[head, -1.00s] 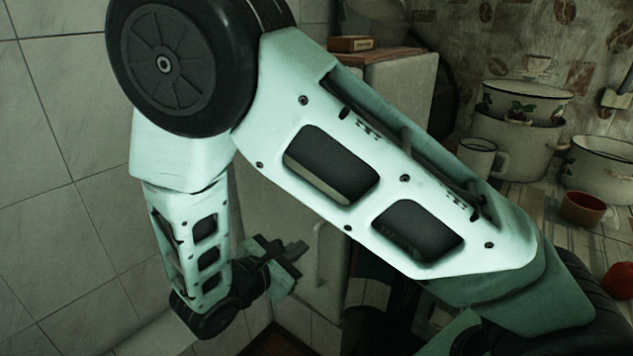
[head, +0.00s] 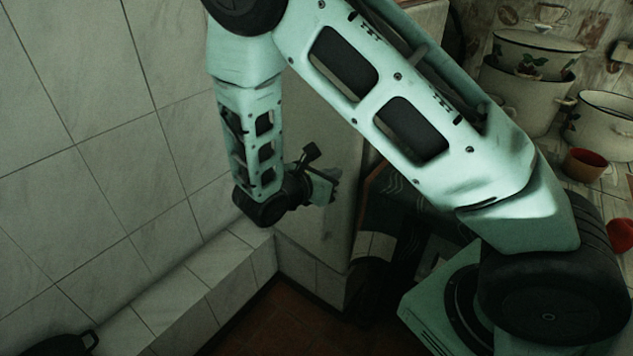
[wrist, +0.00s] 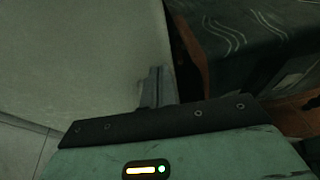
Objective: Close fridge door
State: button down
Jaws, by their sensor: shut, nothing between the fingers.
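The fridge (head: 318,245) is a pale grey upright body in the corner by the tiled wall, partly hidden behind my arm. In the wrist view its broad pale face (wrist: 80,60) fills the left side and ends at an edge right of my fingers. I cannot tell how far its door stands open, and no handle shows clearly now. My gripper (head: 335,184) is in front of the fridge's pale face. In the wrist view my gripper (wrist: 155,84) has its fingers together and empty, close to that face near its edge; contact is unclear.
A dark cloth with pale wavy lines (wrist: 235,30) is right of the fridge edge. A low tiled ledge (head: 190,290) runs along the left wall, with a dark pan (head: 60,345) at its near end. Enamel pots (head: 525,95) and an orange cup (head: 584,164) stand at right. Brown floor lies below.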

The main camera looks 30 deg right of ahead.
jog(key=shift+w+d, duration=0.15)
jog(key=shift+d, duration=0.5)
jog(key=shift+w+d, duration=0.15)
jog(key=shift+d, duration=0.5)
